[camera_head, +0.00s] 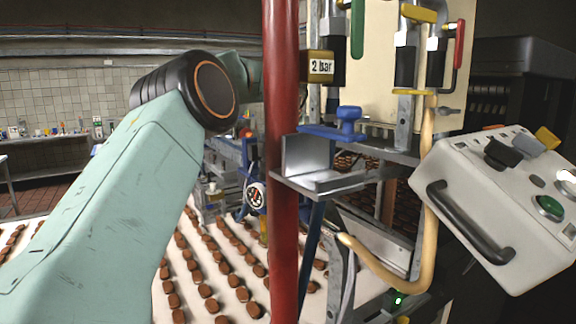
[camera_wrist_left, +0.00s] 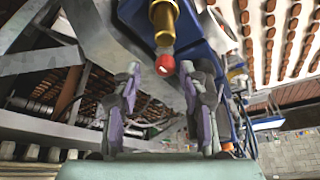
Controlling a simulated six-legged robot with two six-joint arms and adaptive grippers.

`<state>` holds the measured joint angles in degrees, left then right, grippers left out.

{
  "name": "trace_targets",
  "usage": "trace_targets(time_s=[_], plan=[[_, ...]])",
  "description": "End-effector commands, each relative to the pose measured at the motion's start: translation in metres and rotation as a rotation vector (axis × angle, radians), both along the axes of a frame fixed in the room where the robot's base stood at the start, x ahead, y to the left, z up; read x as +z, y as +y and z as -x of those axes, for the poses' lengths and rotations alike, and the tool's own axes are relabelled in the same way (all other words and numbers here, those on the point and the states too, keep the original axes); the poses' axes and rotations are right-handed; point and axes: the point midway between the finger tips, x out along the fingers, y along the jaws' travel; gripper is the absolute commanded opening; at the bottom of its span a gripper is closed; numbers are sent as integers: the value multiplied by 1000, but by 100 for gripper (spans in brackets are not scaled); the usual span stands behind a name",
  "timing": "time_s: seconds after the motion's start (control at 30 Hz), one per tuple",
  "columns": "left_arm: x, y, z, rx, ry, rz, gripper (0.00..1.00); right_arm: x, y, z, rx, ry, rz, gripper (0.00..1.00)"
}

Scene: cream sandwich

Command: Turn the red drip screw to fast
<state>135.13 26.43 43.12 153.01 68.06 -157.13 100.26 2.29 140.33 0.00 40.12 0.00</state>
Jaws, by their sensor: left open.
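In the left wrist view a small red round knob, which looks like the red drip screw (camera_wrist_left: 165,65), sits at the lower end of a brass cylinder (camera_wrist_left: 163,22). My left gripper (camera_wrist_left: 162,69) is open, with one finger on each side of the red knob. I cannot tell whether either finger touches it. No fast or slow marking is legible. In the head view my left arm rises from the lower left and its far end passes behind the red post, so its gripper is hidden there. My right gripper is not in view.
The red post (camera_head: 281,200) stands upright in front. A metal bracket (camera_head: 325,180) with a blue knob (camera_head: 349,114) is beside it. A grey control box (camera_head: 500,205) is at right. A white conveyor (camera_head: 187,312) carries rows of brown pieces below. A round gauge (camera_head: 256,196) hangs behind.

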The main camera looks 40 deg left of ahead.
Motion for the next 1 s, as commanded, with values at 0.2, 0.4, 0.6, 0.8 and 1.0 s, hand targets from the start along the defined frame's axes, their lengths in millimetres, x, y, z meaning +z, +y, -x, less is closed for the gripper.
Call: trace_targets(time_s=[0.2,0.4,0.6,0.8,1.0], plan=[[-4,1,-2,1,-2,0,43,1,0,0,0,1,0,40],[-4,1,-2,1,-1,1,36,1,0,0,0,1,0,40],[-4,1,-2,1,-2,0,19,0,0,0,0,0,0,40],[-3,0,-2,0,-1,2,2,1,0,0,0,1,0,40],[-3,1,-1,2,1,1,0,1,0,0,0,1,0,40]])
